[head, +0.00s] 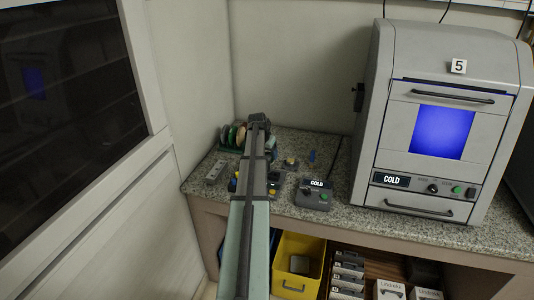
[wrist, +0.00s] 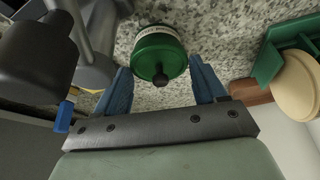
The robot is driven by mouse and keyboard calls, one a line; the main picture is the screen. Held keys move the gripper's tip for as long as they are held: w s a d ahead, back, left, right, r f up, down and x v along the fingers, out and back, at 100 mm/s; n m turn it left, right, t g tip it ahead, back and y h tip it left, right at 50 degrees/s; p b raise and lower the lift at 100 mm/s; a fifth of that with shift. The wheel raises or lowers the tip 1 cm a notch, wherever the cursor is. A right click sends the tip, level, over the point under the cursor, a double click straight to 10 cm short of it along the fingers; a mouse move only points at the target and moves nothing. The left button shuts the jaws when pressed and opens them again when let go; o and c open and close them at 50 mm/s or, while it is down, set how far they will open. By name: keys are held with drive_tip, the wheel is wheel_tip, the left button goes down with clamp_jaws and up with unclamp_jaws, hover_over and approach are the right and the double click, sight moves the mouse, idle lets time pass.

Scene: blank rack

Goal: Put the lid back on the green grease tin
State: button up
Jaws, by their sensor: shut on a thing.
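In the wrist view a round green lid (wrist: 160,52) with a black knob sits between the blue fingers of my gripper (wrist: 159,76). Beyond the lid shows a pale, lettered band of the tin (wrist: 157,30), against the speckled counter. The lid looks lined up with the tin, but I cannot tell whether it is seated or just above it. In the head view my arm hides the gripper and the tin.
The wrist view shows a grey device (wrist: 95,70) close on the left and a green rack (wrist: 285,50) with a cream disc (wrist: 297,88) on the right. In the head view a control box (head: 313,195) and large grey oven (head: 440,120) stand to the right on the counter.

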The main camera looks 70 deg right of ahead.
idle(0.4)
drive_tip(key=o, duration=1.1)
drive_tip(key=shift+r, duration=0.2)
drive_tip(key=shift+r, duration=3.3)
drive_tip(key=shift+c, duration=0.3)
clamp_jaws()
drive_tip(key=shift+f, duration=2.5)
